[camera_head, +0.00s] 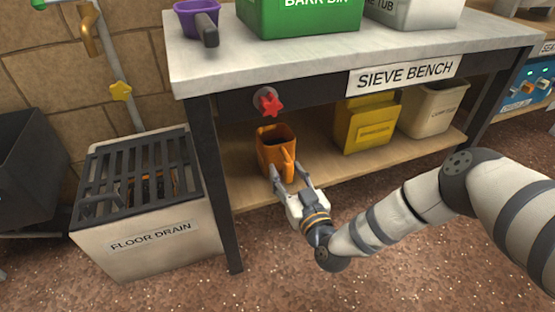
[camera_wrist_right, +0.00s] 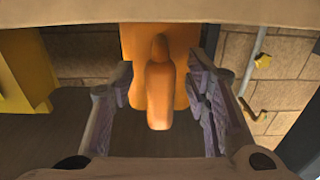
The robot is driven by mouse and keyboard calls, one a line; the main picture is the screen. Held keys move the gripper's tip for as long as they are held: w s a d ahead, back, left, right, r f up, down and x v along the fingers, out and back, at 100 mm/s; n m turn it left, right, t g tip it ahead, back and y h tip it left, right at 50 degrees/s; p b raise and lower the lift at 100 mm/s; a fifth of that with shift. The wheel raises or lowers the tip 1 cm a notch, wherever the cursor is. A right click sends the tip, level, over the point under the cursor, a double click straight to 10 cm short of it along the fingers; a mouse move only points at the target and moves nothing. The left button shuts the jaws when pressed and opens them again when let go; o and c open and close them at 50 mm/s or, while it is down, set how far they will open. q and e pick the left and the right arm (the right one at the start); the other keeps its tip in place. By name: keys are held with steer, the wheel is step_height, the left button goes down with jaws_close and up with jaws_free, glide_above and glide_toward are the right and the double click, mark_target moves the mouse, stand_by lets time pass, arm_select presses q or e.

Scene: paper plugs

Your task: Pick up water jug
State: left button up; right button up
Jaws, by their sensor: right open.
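An orange water jug (camera_head: 271,142) stands upright on the lower shelf of the sieve bench, its handle toward me. My right gripper (camera_head: 291,181) is open at the handle side of the jug. In the right wrist view, the jug's handle (camera_wrist_right: 160,82) shows between the two spread fingers of the right gripper (camera_wrist_right: 162,110), with a gap on each side. The jug's body (camera_wrist_right: 135,48) is behind the handle. My left gripper is not in view.
The bench top (camera_head: 300,52) overhangs the shelf (camera_head: 237,190). A red star knob (camera_head: 270,103) is just above the jug. A yellow bin (camera_head: 365,124) and a cream bin (camera_head: 430,108) stand to the right. The floor drain box (camera_head: 140,225) is at left.

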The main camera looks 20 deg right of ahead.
jaws_close()
